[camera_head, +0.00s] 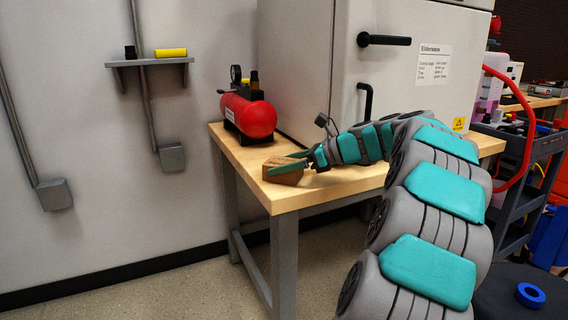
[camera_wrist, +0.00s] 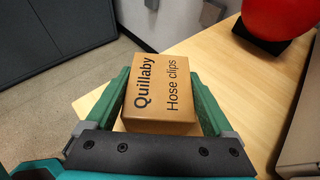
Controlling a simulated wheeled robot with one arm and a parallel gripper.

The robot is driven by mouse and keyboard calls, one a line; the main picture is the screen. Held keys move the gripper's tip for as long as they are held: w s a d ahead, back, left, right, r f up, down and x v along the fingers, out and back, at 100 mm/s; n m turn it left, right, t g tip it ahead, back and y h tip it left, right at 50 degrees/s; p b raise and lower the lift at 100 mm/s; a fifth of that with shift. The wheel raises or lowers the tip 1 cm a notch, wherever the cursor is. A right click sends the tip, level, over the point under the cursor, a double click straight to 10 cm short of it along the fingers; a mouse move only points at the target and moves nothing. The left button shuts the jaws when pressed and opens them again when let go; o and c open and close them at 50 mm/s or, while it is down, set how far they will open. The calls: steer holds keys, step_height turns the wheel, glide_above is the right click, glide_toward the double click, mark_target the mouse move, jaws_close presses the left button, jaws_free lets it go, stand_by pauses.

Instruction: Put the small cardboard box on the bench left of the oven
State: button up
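The small cardboard box (camera_head: 284,176), brown with "Quillaby Hose clips" printed on it, is at the front left corner of the wooden bench (camera_head: 330,183). It also shows in the wrist view (camera_wrist: 165,95). My gripper (camera_head: 287,163) is down around it, one green finger on each side in the wrist view (camera_wrist: 160,95). The box sits slightly turned between the fingers, with narrow gaps beside its near end; the fingers look open. The box's underside is hidden. The large pale oven (camera_head: 300,60) stands on the bench to the right of the box.
The bench's left and front edges are close to the box. A wall shelf (camera_head: 150,62) holds a yellow cylinder. A dark cart (camera_head: 525,150) is at the right.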

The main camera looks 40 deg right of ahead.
steer(key=shift+o, duration=1)
steer(key=shift+r, duration=0.1)
steer(key=v, duration=1.2)
